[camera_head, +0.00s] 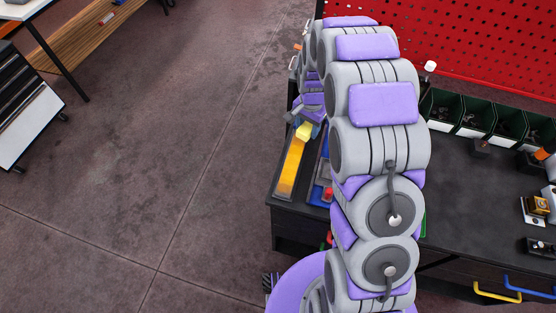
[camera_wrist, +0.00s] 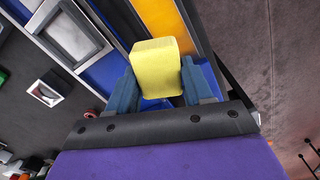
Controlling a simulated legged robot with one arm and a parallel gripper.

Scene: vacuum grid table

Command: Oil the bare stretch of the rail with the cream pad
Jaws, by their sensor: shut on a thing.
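The cream pad (camera_wrist: 157,58) is a pale yellow block. My gripper (camera_wrist: 163,84) is shut on it, with one blue-grey finger on each side. In the head view the pad (camera_head: 304,131) shows at the far end of a long orange-yellow strip (camera_head: 291,168), which looks like the rail, in a dark frame at the table's left edge. The strip also shows in the wrist view (camera_wrist: 160,20), just beyond the pad. I cannot tell whether the pad touches it. A distinct bare stretch cannot be made out. My arm hides part of the table.
Blue and grey trays (camera_wrist: 72,38) lie beside the strip on the dark table (camera_head: 470,215). Green bins (camera_head: 474,113) line the back under a red pegboard (camera_head: 460,45). Small parts (camera_head: 537,207) stand at the right. Open floor (camera_head: 150,150) lies left of the table.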

